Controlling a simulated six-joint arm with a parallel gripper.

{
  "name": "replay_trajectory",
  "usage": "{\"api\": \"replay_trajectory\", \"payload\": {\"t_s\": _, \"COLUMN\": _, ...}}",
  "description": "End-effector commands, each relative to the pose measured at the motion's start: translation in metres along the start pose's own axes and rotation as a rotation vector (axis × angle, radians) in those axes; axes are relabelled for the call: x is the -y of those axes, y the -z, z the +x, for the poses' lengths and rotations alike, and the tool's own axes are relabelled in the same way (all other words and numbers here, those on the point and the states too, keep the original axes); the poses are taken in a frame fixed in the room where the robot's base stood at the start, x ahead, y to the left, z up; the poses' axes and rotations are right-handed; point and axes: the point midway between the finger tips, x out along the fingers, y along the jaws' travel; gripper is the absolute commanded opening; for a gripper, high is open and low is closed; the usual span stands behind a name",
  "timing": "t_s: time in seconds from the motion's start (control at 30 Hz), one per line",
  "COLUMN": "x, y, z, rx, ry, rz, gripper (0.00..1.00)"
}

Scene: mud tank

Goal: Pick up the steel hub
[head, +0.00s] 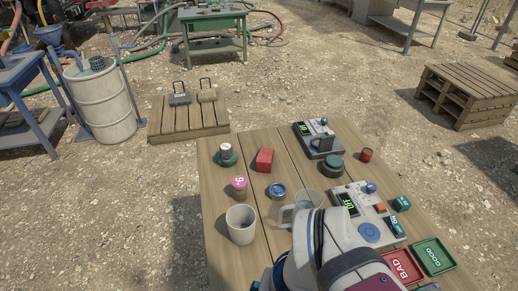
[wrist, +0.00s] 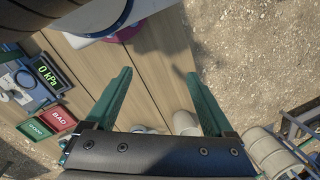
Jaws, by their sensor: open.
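I cannot pick out the steel hub with certainty. A small round blue piece with a greyish centre (head: 277,190) lies on the wooden table (head: 215,205) in the head view. Behind it to the left, a short pale cylinder (head: 226,150) stands on a green round base. Either could be the hub; both are small there. My gripper (wrist: 158,72) is open in the wrist view, its two green fingers wide apart with nothing between them, over the planks and the table's edge. In the head view my arm covers the table's front and hides the gripper.
A grey cup (head: 240,224), clear jug (head: 301,207), pink-topped jar (head: 239,187) and red block (head: 264,160) stand close together. Instruments with displays (head: 366,212) and red BAD (head: 402,267) and green GOOD (head: 433,256) trays occupy the right side. Pale cups show near the wrist view's bottom.

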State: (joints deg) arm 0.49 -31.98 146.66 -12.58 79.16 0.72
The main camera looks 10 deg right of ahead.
Motion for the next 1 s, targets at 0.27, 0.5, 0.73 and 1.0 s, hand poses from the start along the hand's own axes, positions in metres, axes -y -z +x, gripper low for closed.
{"api": "replay_trajectory", "payload": {"t_s": 0.27, "x": 0.017, "y": 0.008, "z": -0.06, "rx": 0.03, "ry": 0.028, "rz": 0.077, "gripper": 0.87}}
{"api": "replay_trajectory", "payload": {"t_s": 0.5, "x": 0.06, "y": 0.095, "z": -0.097, "rx": 0.198, "ry": 0.211, "rz": 0.489, "gripper": 0.87}}
{"api": "replay_trajectory", "payload": {"t_s": 0.73, "x": 0.051, "y": 0.237, "z": -0.118, "rx": 0.402, "ry": 0.478, "rz": 0.947, "gripper": 0.87}}
{"api": "replay_trajectory", "payload": {"t_s": 1.0, "x": -0.035, "y": 0.366, "z": -0.109, "rx": 0.615, "ry": 0.801, "rz": 1.332, "gripper": 0.87}}
